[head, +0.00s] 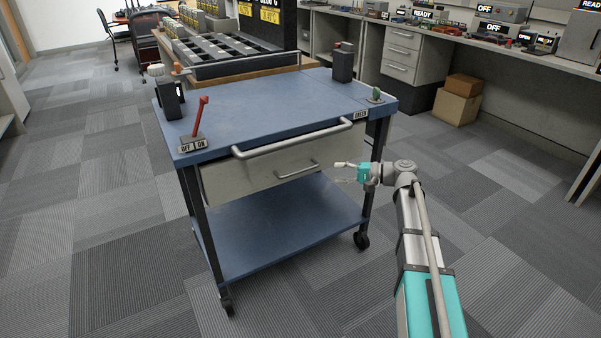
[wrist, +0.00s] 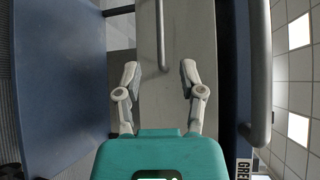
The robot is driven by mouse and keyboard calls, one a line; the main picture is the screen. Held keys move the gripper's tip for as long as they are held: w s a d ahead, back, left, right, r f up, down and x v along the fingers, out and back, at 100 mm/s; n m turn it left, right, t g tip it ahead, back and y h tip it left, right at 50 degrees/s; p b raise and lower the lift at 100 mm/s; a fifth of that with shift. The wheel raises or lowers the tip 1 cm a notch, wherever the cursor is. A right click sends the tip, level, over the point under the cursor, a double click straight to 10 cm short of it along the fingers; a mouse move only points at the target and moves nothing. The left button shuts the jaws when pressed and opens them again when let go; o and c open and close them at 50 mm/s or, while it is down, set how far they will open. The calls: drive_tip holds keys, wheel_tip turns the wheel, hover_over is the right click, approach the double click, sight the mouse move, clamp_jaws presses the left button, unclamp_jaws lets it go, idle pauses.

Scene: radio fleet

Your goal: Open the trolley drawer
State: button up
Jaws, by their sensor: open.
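The blue-topped trolley (head: 270,105) stands in front of me with a pale drawer (head: 235,183) under its top. The drawer looks shut. A thin metal drawer handle (head: 297,170) is on the drawer front; in the wrist view the handle (wrist: 162,35) runs up the picture, its near end roughly between the fingertips. My gripper (head: 345,172) is at the right part of the drawer front, right of the handle. In the wrist view my gripper (wrist: 159,75) is open, its fingers apart and nothing held. Whether the fingers touch the drawer front cannot be told.
A thick push bar (head: 290,138) runs along the trolley's front edge above the drawer. A red lever (head: 200,118) and a green knob (head: 376,94) are on top. A lower shelf (head: 280,232) lies below. Cardboard boxes (head: 457,100) stand at the right. The carpet around is clear.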

sight(301, 172)
drive_tip(key=b+x, duration=0.1)
drive_tip(key=x, duration=1.1)
drive_tip(key=shift+w+a+b, duration=0.1)
drive_tip(key=shift+a+b, duration=0.2)
drive_tip(key=shift+c, duration=0.3)
clamp_jaws()
